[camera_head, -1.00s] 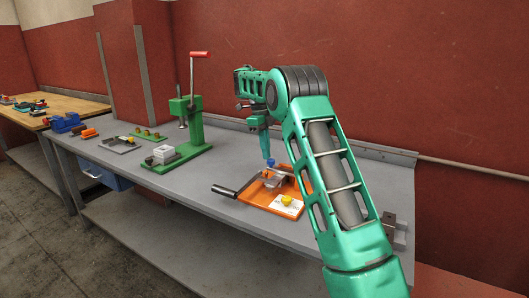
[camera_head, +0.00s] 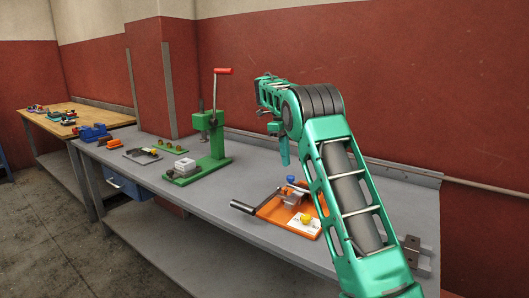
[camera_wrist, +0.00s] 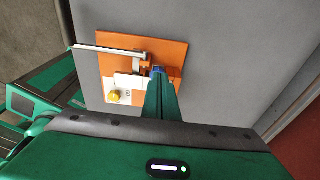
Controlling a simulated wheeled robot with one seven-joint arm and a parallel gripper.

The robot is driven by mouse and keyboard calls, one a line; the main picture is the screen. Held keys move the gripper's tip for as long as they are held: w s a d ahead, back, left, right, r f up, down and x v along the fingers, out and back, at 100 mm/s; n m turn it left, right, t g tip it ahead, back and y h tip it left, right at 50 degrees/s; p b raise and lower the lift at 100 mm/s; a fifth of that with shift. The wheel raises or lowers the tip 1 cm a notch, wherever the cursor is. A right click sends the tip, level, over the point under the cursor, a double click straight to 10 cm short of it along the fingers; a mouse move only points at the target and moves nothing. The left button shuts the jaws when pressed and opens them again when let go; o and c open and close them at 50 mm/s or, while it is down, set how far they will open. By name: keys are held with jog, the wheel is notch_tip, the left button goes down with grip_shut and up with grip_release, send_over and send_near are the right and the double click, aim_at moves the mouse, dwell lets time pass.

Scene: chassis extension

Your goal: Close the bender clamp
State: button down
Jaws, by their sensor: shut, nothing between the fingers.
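The bender (camera_head: 268,209) is an orange plate on the grey workbench, with a metal clamp part near its middle. Its bar handle (camera_head: 243,206) sticks out past the plate's left edge. A blue knob (camera_head: 290,179) stands at the back and a yellow knob (camera_head: 306,217) at the front on a white label. In the wrist view the plate (camera_wrist: 172,55) shows the bar (camera_wrist: 105,49) reaching left from the clamp part. My gripper (camera_head: 286,163) points down, shut and empty, just above the blue knob with a small gap. In the wrist view my gripper (camera_wrist: 158,78) partly hides the blue knob.
A green press (camera_head: 215,140) with a red-tipped lever stands behind and left of the bender. Small fixtures (camera_head: 142,155) lie further left. A metal bracket (camera_head: 412,250) is at the bench's right end. A red wall (camera_head: 450,100) rises behind.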

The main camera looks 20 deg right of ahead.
jog(key=w+a+r, duration=0.2)
jog(key=w+a, duration=0.2)
jog(key=w, duration=0.5)
jog(key=shift+a+r, duration=0.25)
jog(key=shift+a, duration=0.1)
jog(key=s+d+r+n, duration=0.2)
jog(key=s+d+n, duration=0.15)
jog(key=s, duration=0.55)
jog(key=s+d+r+n, duration=0.2)
jog(key=s+r+n, duration=0.15)
jog(key=s, duration=0.45)
jog(key=s+d+r+n, duration=0.25)
jog(key=s+n, duration=0.25)
jog(key=s, duration=0.4)
jog(key=s+a+f+n, duration=0.3)
jog(key=s+f+n, duration=0.1)
jog(key=s, duration=0.7)
jog(key=s+a+f+n+t, duration=0.1)
jog(key=s+a+f+n, duration=0.2)
jog(key=s+f, duration=0.4)
jog(key=s+a+f+n+y, duration=0.1)
jog(key=s+a+f+n, duration=0.2)
jog(key=s, duration=1.2)
notch_tip(320, 180, down, 3)
jog(key=shift+a+f+n, duration=0.1)
jog(key=shift+a+n, duration=0.2)
jog(key=shift+n, duration=0.5)
